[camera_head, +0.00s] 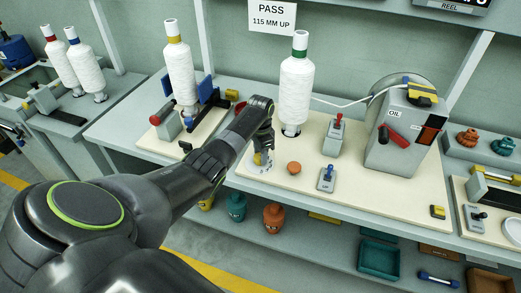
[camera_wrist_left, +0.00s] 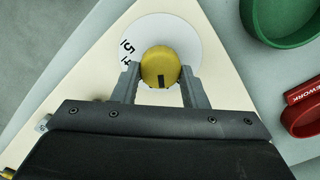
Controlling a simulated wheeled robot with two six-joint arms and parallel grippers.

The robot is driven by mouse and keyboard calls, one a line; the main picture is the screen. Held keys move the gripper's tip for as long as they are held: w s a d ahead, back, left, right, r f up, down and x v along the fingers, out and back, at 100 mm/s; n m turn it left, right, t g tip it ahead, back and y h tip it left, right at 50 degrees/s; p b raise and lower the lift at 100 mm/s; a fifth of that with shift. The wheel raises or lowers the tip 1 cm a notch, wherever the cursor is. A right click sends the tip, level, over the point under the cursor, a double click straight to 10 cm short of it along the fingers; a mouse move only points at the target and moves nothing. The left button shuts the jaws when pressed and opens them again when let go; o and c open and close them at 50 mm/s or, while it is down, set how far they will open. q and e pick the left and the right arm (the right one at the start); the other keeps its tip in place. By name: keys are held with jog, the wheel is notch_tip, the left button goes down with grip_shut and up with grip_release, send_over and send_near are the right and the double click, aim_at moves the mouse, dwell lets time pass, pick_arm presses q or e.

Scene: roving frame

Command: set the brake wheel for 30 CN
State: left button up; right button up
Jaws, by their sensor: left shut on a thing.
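The brake wheel looks like a yellow round knob (camera_wrist_left: 160,66) with a dark mark on its near edge. In the head view, my left gripper (camera_head: 263,146) points down at the dial (camera_head: 255,168) on the cream board (camera_head: 300,180), and mostly hides the knob. The knob's exact setting cannot be told. My right gripper is not in view.
A white yarn bobbin (camera_head: 297,85) stands behind the dial. An orange button (camera_head: 293,168), a blue-tipped switch (camera_head: 327,178), a red-tipped lever (camera_head: 337,125) and a grey oil box (camera_head: 395,140) stand to the right. A sign (camera_head: 272,15) reads PASS, 115 MM UP.

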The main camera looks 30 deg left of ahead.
pick_arm(q)
jog(key=shift+n, duration=0.3)
jog(key=o, duration=1)
jog(key=shift+r, duration=0.1)
jog(key=shift+r+p, duration=0.5)
jog(key=shift+r, duration=8.2)
